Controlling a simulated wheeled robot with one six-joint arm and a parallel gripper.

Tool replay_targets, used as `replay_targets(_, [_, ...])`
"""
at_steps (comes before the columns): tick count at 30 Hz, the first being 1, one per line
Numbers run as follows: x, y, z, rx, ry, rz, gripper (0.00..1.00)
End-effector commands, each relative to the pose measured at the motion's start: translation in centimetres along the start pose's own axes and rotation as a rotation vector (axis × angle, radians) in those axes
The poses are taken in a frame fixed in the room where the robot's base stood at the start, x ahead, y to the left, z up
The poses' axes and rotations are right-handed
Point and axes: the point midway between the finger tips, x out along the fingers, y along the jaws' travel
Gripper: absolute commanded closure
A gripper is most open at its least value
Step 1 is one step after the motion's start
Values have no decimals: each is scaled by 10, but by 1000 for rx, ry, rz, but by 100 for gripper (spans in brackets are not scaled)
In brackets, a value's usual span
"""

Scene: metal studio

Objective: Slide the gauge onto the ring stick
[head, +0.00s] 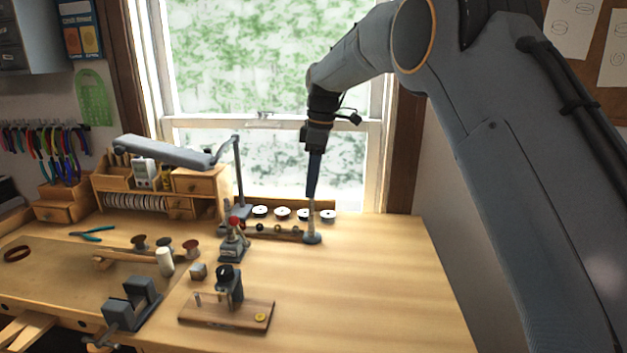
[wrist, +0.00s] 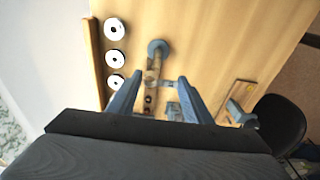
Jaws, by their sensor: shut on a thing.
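The ring stick (head: 312,227) stands upright on a round grey-blue base near the back edge of the bench. Its base also shows beyond my fingertips in the wrist view (wrist: 158,46). My gripper (head: 311,195) points down right above the stick in the head view. In the wrist view its two blue fingers (wrist: 159,83) are spread, shut on a small pale thing (wrist: 168,84), seemingly the gauge. The gauge is too small to make out in the head view. I cannot tell whether it is around the stick's tip or just above it.
Several white discs (head: 282,212) line the back edge beside the stick. A small wooden rack (head: 275,233) and a red-topped tool (head: 234,240) stand to its left. A lamp (head: 239,175) rises farther left. The right part of the bench (head: 385,280) is clear.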

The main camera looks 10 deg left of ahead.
Motion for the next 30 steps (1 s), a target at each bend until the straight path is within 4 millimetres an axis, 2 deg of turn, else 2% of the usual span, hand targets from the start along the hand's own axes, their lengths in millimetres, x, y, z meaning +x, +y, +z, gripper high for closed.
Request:
replay_targets(1, [8, -2, 2, 1, -5, -10, 87])
replay_targets(2, [9, -2, 2, 1, -5, -10, 92])
replay_targets(4, [12, -2, 2, 1, -6, -11, 92])
replay_targets(5, [13, -2, 3, 1, -6, -12, 97])
replay_targets(15, [23, -3, 4, 1, -8, -17, 97])
replay_targets(25, [24, -3, 4, 1, -8, -17, 97])
replay_targets(26, [25, -3, 4, 1, -8, -17, 52])
replay_targets(29, [23, -3, 4, 1, -7, -15, 35])
replay_targets(30, [22, -2, 4, 1, -7, -14, 34])
